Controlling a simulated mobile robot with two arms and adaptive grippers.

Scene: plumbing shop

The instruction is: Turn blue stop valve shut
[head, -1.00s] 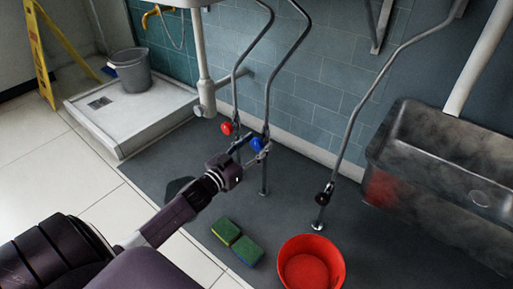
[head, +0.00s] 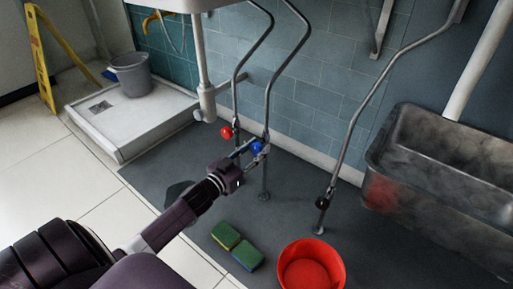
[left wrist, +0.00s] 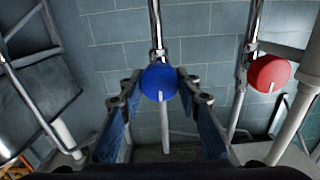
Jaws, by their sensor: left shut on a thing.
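The blue stop valve (head: 257,148) is a round blue knob on a thin grey pipe near the tiled wall. My left gripper (head: 252,152) reaches it from the lower left and is shut on it. In the left wrist view the blue knob (left wrist: 160,82) sits between the two fingertips of my left gripper (left wrist: 160,92), with a finger at each side. A short white mark shows on the knob's face. A red knob (head: 227,132) is on the neighbouring pipe, close to the left; it also shows in the left wrist view (left wrist: 269,73). My right gripper is not in view.
A dark knob (head: 323,203) is on a third pipe to the right. Green-and-yellow sponges (head: 237,246) and a red bucket (head: 311,268) are on the grey floor below. A metal basin (head: 450,190) stands at right, a shower tray (head: 125,140) with a grey bucket at left.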

